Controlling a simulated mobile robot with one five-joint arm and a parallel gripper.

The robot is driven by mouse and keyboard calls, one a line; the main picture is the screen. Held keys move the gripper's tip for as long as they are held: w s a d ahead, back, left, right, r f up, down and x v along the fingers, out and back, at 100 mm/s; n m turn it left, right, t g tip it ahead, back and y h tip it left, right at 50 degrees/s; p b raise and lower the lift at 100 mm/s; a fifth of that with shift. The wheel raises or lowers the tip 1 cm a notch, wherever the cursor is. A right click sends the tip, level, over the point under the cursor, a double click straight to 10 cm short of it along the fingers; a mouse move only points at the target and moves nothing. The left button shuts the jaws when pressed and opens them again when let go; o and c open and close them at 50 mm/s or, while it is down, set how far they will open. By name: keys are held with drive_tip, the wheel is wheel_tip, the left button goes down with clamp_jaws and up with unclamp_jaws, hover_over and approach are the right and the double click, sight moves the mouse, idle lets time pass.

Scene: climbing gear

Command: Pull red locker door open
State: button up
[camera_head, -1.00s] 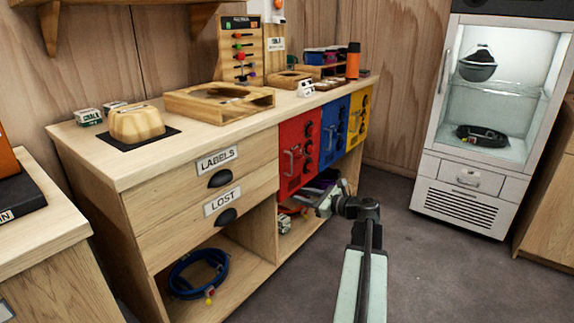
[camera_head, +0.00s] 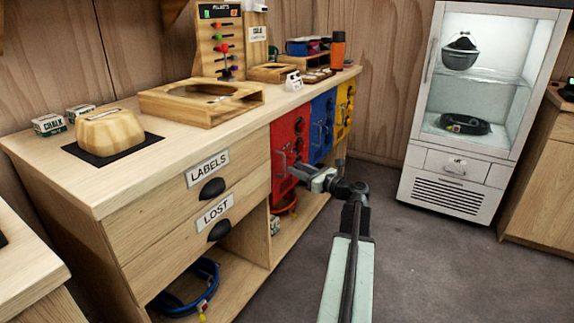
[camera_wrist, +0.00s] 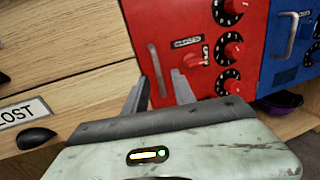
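The red locker door (camera_head: 292,135) is shut in the counter front, beside the blue door. In the head view my gripper (camera_head: 296,170) is in front of the red door, close to the handle (camera_head: 280,164).
The blue door (camera_head: 322,125) and yellow door (camera_head: 344,110) are to the right. The LABELS drawer (camera_head: 195,185) and LOST drawer (camera_head: 205,230) are to the left. An open shelf below holds a blue coil (camera_head: 190,290). Grey floor (camera_head: 400,250) before the doors is clear.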

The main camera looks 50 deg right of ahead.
drive_tip(key=w, duration=0.4)
drive_tip(key=shift+w+a, duration=0.25)
clamp_jaws()
idle(1.0)
